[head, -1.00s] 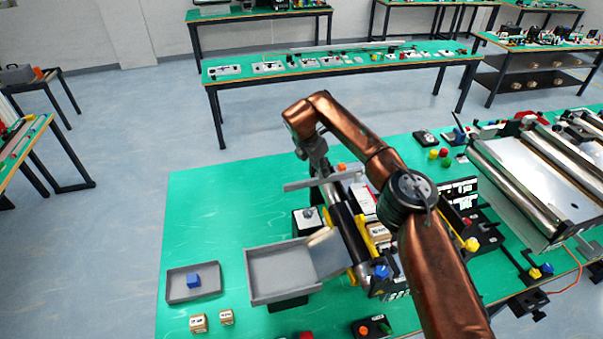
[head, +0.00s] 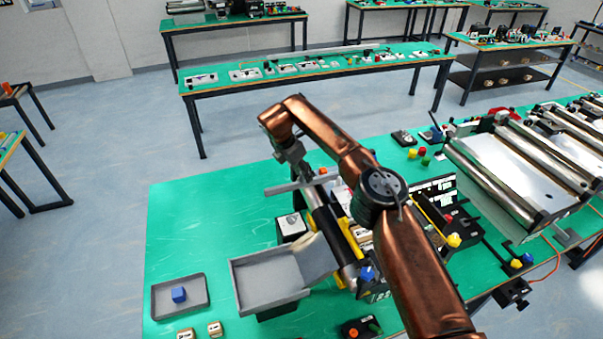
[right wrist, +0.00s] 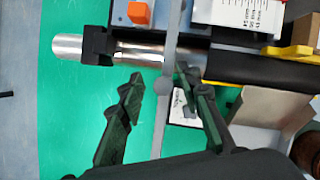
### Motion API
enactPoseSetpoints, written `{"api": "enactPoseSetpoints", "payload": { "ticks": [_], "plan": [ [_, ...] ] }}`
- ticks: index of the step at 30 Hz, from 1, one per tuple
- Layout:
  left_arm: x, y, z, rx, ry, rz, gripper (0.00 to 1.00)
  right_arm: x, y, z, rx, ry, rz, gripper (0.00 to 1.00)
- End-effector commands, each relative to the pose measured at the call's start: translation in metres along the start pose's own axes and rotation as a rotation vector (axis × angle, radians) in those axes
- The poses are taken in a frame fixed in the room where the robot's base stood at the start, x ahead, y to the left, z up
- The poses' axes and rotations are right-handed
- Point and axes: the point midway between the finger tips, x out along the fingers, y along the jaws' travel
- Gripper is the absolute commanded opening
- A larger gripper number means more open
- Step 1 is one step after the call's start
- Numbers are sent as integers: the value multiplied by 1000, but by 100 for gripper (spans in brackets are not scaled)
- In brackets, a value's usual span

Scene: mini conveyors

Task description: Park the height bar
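The height bar looks to be the long grey bar (head: 290,187) lying across the small conveyor (head: 325,215) in the head view. In the right wrist view the bar (right wrist: 171,45) runs up and down the picture, with a round boss on it. My right gripper (head: 296,162) is above the bar in the head view. In the right wrist view its fingers (right wrist: 160,77) are spread, with the bar between them, nearer the right finger. I cannot tell whether that finger touches it. My left gripper is not in view.
A printed scale (right wrist: 240,14) and an orange block (right wrist: 138,13) are beside the bar. The green tabletop (head: 205,225) is clear at the left.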

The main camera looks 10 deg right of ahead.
Motion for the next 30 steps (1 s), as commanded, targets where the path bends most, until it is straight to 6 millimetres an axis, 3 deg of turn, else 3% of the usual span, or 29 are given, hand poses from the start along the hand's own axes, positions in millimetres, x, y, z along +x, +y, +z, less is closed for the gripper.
{"api": "enactPoseSetpoints", "payload": {
  "ticks": [7, 11, 24, 30],
  "plan": [
    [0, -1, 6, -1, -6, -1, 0, -1, 0, 0, -1, 1, -1, 32],
    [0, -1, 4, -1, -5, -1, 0, -11, 0, 0, -1, 1, 1, 32],
    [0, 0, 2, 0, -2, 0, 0, -96, 1, -1, -2, -1, 1, 32],
    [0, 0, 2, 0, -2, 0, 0, -116, 0, -1, -1, 0, 0, 32]
  ]
}}
